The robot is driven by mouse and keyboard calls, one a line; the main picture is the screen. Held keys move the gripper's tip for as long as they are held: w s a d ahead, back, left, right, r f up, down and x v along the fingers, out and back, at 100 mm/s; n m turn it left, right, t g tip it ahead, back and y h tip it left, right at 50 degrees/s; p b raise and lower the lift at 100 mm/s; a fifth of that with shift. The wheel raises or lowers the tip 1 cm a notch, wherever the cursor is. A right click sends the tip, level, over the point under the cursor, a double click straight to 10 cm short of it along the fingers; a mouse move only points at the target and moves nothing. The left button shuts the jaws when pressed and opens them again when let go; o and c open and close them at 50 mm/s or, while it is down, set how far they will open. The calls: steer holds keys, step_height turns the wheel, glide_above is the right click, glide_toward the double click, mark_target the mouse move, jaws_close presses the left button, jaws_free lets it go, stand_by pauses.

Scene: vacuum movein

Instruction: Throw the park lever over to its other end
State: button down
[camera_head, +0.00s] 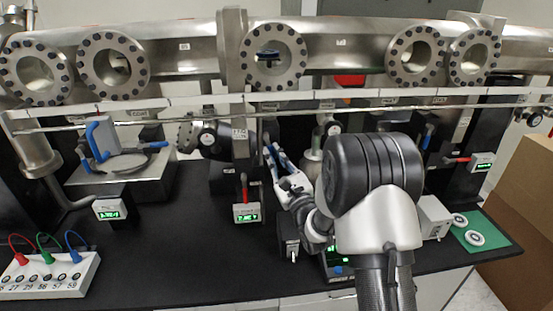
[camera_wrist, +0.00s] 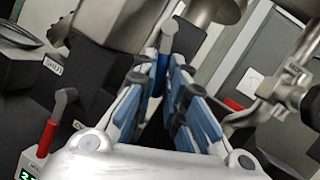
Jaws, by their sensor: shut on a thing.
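My gripper (camera_wrist: 167,85) has its two blue-padded fingers on either side of a lever with a blue grip and a grey tip (camera_wrist: 158,76). It is shut on this lever, which stands up between the fingers in the wrist view. In the head view my gripper (camera_head: 273,158) is at the middle of the bench, right of a black labelled block, and hides most of the held lever. I cannot read a label that names the lever as the park lever.
A red-handled lever (camera_head: 244,187) stands left of my gripper above a green display (camera_head: 246,213); it also shows in the wrist view (camera_wrist: 47,138). Steel pipework (camera_head: 190,62) runs above. A socket box (camera_head: 48,276) sits front left.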

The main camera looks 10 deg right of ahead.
stand_by(0.4)
steer(key=c, duration=1.6)
jaws_free()
steer(key=shift+c, duration=0.2)
steer(key=v, duration=1.2)
steer(key=shift+a+r, duration=0.1)
steer(key=shift+c, duration=0.4)
